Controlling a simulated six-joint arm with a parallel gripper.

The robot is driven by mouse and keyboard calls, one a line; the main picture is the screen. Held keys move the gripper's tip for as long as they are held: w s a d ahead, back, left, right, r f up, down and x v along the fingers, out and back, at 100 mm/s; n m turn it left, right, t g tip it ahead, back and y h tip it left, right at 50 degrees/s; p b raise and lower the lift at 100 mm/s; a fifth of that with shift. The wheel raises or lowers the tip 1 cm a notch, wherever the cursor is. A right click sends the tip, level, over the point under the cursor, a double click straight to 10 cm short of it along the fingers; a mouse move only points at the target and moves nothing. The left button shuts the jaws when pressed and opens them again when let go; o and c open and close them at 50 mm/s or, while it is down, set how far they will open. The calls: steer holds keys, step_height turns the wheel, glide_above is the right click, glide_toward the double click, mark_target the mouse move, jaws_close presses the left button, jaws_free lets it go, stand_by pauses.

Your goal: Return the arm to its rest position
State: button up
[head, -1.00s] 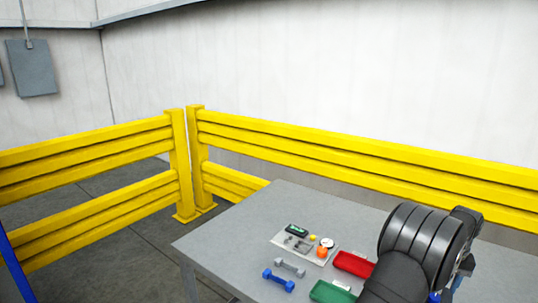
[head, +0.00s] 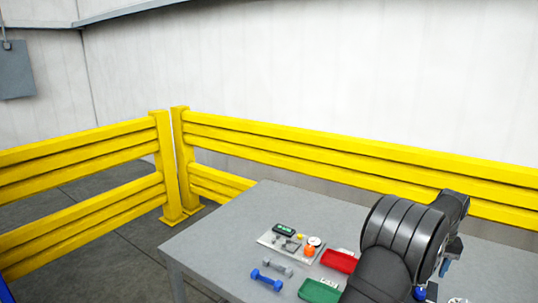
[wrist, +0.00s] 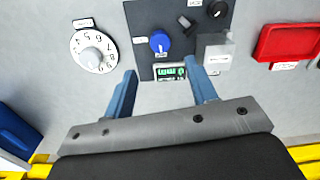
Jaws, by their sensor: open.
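My gripper (wrist: 160,70) is open in the wrist view, with two blue fingers spread apart and nothing held between them. Beyond the fingers is a dark panel (wrist: 165,27) with a blue knob (wrist: 159,42) and a small green-lit display (wrist: 171,72). In the head view my black arm rises at the lower right over the table (head: 215,240). It hides most of my gripper there.
On the table lie a blue dumbbell (head: 267,280), a grey dumbbell (head: 277,266), a red tray (head: 338,262), a green tray (head: 318,291) and a light board (head: 268,238) with small parts. A white numbered dial (wrist: 92,50) shows in the wrist view. Yellow rails (head: 330,166) stand behind.

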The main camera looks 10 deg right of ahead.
step_height(320, 180, down, 9)
steer(key=shift+a+r, duration=0.1)
steer(key=shift+a, duration=0.05)
steer(key=shift+w+f, duration=0.1)
steer(key=shift+f, duration=0.15)
steer(key=m, duration=1.7)
steer(key=shift+h, duration=0.3)
